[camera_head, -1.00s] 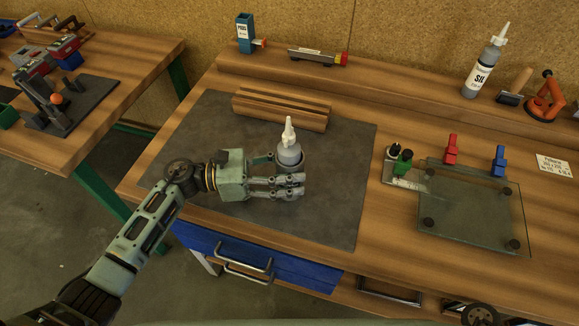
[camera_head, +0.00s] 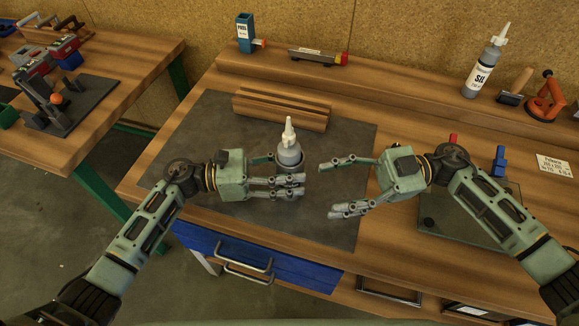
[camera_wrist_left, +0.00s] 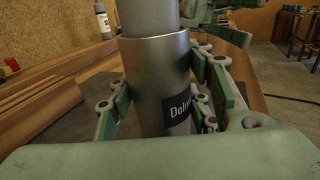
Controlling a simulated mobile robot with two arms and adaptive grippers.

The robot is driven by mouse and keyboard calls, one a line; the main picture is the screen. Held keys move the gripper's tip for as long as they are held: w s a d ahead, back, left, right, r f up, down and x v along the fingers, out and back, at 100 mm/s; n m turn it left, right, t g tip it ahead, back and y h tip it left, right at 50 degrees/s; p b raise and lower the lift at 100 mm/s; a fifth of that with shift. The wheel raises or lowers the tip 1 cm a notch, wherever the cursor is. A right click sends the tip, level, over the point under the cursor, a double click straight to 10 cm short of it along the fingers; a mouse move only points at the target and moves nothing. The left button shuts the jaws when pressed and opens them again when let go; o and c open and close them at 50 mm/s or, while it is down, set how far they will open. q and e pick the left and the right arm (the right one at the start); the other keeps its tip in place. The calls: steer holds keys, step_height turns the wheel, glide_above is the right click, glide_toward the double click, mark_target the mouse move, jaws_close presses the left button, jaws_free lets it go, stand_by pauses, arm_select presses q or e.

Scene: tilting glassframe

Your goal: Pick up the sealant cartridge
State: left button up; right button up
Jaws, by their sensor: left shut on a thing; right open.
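A grey cartridge with a white nozzle (camera_head: 289,152) stands upright in a grey metal cup (camera_head: 291,167) over the dark mat. In the left wrist view, the cup (camera_wrist_left: 160,80) bears a black label reading "Dol…", partly hidden, and the cartridge (camera_wrist_left: 150,18) rises out of it. My left gripper (camera_head: 285,175) is shut on the cup, with fingers on both sides. I cannot tell whether the cup touches the mat. My right gripper (camera_head: 330,188) is open and empty, right of the cup, its fingers pointing at it. Another cartridge, labelled SIL (camera_head: 482,75), stands on the back shelf.
A grooved wooden block (camera_head: 280,108) lies behind the cup on the dark mat (camera_head: 225,120). My right arm partly covers a glass pane (camera_head: 455,220) at the right. A blue PROS-like box (camera_head: 244,35), a level-like bar (camera_head: 318,56) and an orange clamp-like tool (camera_head: 545,100) stand on the shelf.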

mark_target(293, 144)
steer(key=w+r+m+t, duration=0.2)
steer(key=w+r+m, duration=0.15)
steer(key=w, duration=0.45)
steer(key=shift+m+y, duration=0.35)
steer(key=shift+y, duration=0.05)
steer(key=a, duration=0.8)
steer(key=shift+d, duration=0.1)
jaws_close()
